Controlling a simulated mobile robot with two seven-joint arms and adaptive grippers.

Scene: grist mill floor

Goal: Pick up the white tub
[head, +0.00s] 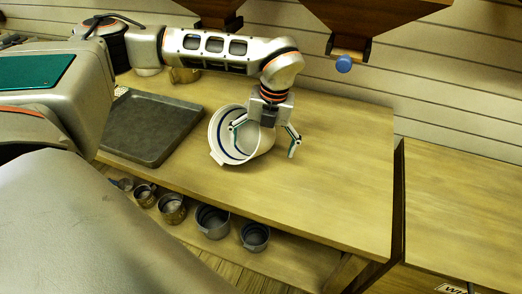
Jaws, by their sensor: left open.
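The white tub (256,146) is on the wooden workbench, right of the dark tray. It seems tilted, with its round opening toward the left and front, and a dark blue band shows inside. My left gripper (264,150) is over the tub with its fingers spread. One finger overlaps the tub's opening and the other is off its right side. I cannot tell whether either finger touches the tub. The gripper's palm hides part of the tub's upper right side. My right gripper is not in view.
A dark metal tray (150,128) lies left of the tub. Several metal pots, among them a grey one (212,221), stand on the lower shelf. Wooden hoppers (375,18) hang above the back, one near a blue knob (344,64). The bench's right part is clear.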

